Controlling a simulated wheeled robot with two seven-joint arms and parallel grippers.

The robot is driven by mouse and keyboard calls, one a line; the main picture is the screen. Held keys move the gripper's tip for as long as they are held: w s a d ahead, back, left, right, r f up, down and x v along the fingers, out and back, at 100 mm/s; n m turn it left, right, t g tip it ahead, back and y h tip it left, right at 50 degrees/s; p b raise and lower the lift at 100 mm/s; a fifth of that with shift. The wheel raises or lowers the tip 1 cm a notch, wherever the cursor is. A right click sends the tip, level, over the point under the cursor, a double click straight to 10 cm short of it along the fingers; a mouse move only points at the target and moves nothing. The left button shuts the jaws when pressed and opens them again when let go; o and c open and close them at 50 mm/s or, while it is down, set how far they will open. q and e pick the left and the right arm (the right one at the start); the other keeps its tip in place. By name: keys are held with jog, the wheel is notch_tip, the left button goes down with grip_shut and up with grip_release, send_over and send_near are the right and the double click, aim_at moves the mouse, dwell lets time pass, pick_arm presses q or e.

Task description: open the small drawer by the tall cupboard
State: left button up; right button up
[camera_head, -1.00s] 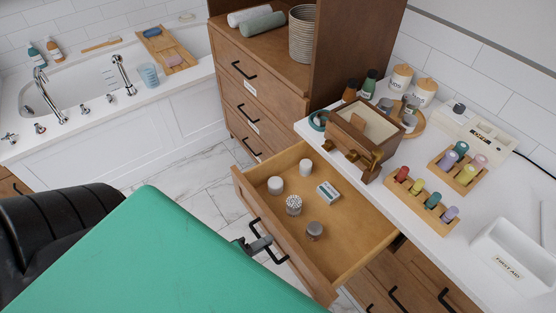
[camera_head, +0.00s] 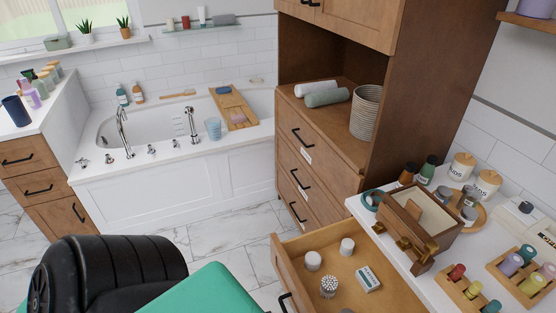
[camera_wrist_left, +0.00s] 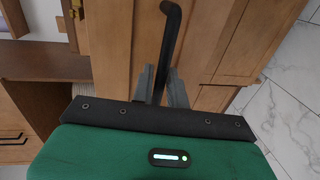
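The small drawer (camera_head: 343,262) beside the tall cupboard (camera_head: 425,85) stands pulled out, its inside showing. It holds white jars (camera_head: 313,260), a pot of cotton swabs (camera_head: 328,287) and a small box (camera_head: 368,279). Its black bar handle (camera_head: 286,303) is cut by the lower picture edge. My left gripper (camera_wrist_left: 162,88) is at this handle in the left wrist view, its grey fingers closed on either side of the black bar (camera_wrist_left: 170,45). Its fingertips are outside the head view. My right gripper is not in view.
A wooden box (camera_head: 420,222), bottles and racks of coloured vials (camera_head: 468,287) stand on the white counter above the drawer. The bathtub (camera_head: 150,130) is at the back left. The marble floor (camera_head: 215,240) before the cupboard is clear.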

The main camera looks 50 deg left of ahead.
pick_arm(q)
jog(key=b+v, duration=0.1)
jog(key=v, duration=1.3)
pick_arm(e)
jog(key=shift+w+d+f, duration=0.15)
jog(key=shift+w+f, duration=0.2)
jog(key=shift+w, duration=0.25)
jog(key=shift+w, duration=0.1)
